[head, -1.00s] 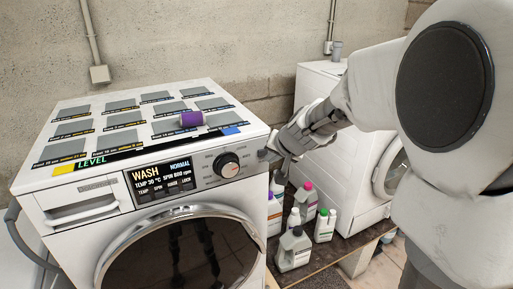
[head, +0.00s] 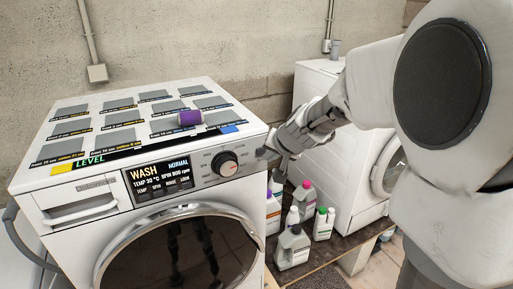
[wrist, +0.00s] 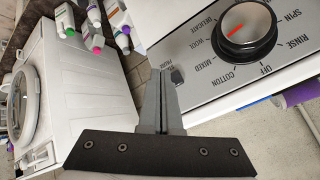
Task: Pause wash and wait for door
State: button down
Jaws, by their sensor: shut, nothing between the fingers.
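The front-loading washer (head: 150,200) stands at the left with its round door (head: 180,255) closed. Its display (head: 160,180) reads WASH, NORMAL, with temperature and spin lines. The program knob (head: 225,163) sits right of the display; its red mark also shows in the wrist view (wrist: 245,32). A small dark button (wrist: 177,76) with a tiny label lies at the panel's end. My gripper (head: 265,153) is shut and empty at the panel's right end. In the wrist view its fingertips (wrist: 162,75) are right beside the button, partly covering its label; I cannot tell whether they touch.
A purple cylinder (head: 190,118) lies on the washer top among grey labelled pads, with yellow and blue squares near the front edge. Several bottles (head: 293,247) stand on a low dark platform between the washer and a second white machine (head: 335,170).

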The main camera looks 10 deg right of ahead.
jog(key=shift+w, duration=0.1)
dwell(0.7)
jog(key=shift+w+a, duration=0.15)
jog(key=shift+w, duration=0.15)
jog(key=shift+w+a, duration=0.1)
jog(key=shift+w, duration=0.25)
dwell(0.6)
dwell(0.4)
jog(key=shift+s+d+b, duration=0.25)
jog(key=shift+s+b, duration=0.15)
jog(key=shift+s, duration=0.35)
jog(key=s+b, duration=0.1)
jog(key=s+d, duration=0.1)
jog(key=s, duration=0.1)
jog(key=s+b, duration=0.1)
jog(key=shift+s+d+b, duration=0.25)
jog(key=shift+s+b, duration=0.1)
jog(key=shift+s, duration=0.05)
